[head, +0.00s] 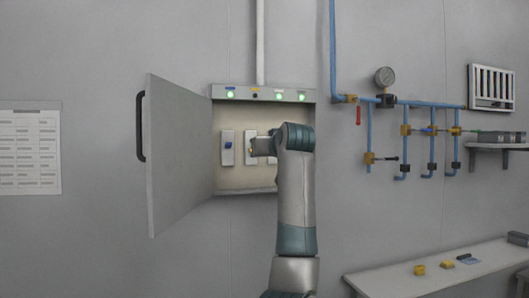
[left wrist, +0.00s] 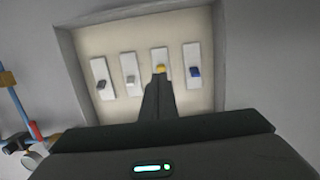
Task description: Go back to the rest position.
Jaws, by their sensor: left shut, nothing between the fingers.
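My left arm rises from the bottom centre of the head view, and its gripper (head: 254,146) reaches into an open wall cabinet (head: 264,190). The gripper is shut and empty. In the left wrist view its closed fingertips (left wrist: 158,80) are right at a yellow switch (left wrist: 160,68); I cannot tell whether they touch it. A blue switch (left wrist: 195,72), a white switch (left wrist: 130,79) and a black switch (left wrist: 101,85) sit on plates beside it. The blue one also shows in the head view (head: 228,145). My arm hides part of the cabinet there. My right gripper is not in view.
The cabinet door (head: 180,150) stands open to the left. Blue pipes (head: 333,50) with a gauge (head: 384,77) run to the right. A bench (head: 400,285) holds small yellow items.

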